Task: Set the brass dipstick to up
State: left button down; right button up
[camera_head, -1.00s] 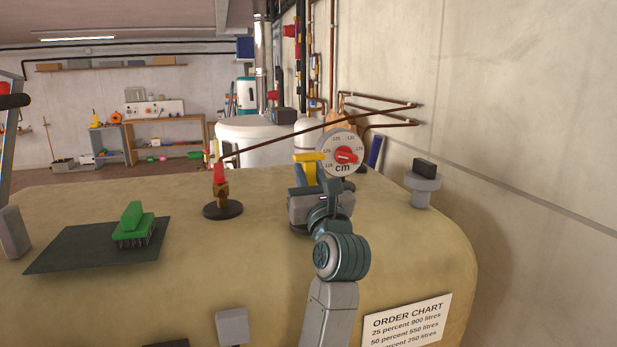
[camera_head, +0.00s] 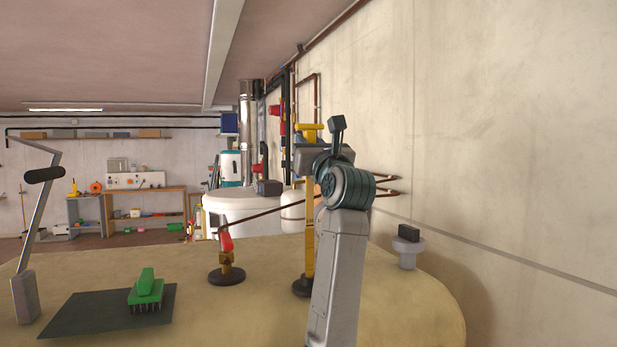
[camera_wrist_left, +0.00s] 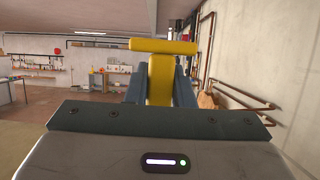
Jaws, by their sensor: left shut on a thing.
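The brass dipstick (camera_head: 309,225) is a yellow rod with a T-shaped handle, standing upright and drawn well up out of its dark round collar on the tank (camera_head: 240,320). My left gripper (camera_head: 306,152) is shut on it just below the handle, high above the tank top. In the left wrist view the yellow handle (camera_wrist_left: 163,46) sits above the dark fingers (camera_wrist_left: 160,85), with the stem between them. My arm hides part of the rod and the collar. My right gripper is not in view.
A red-topped brass valve (camera_head: 226,262) stands left of the dipstick. A green brush (camera_head: 147,287) lies on a dark mat (camera_head: 90,315). A grey lever (camera_head: 30,230) rises at the left. A grey post (camera_head: 407,250) stands at the right, near the wall.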

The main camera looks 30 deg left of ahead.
aim_at(312, 131)
pick_arm(q)
notch_tip(312, 131, up, 2)
jog(key=shift+r, duration=0.15)
jog(key=shift+s+r, duration=0.1)
jog(key=shift+r, duration=0.4)
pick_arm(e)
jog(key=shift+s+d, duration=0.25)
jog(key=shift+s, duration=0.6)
pick_arm(q)
jog(key=c, duration=1.4)
grip_release()
jog(key=shift+o, duration=0.8)
jog(key=shift+w+f, duration=0.15)
jog(key=shift+w, duration=0.05)
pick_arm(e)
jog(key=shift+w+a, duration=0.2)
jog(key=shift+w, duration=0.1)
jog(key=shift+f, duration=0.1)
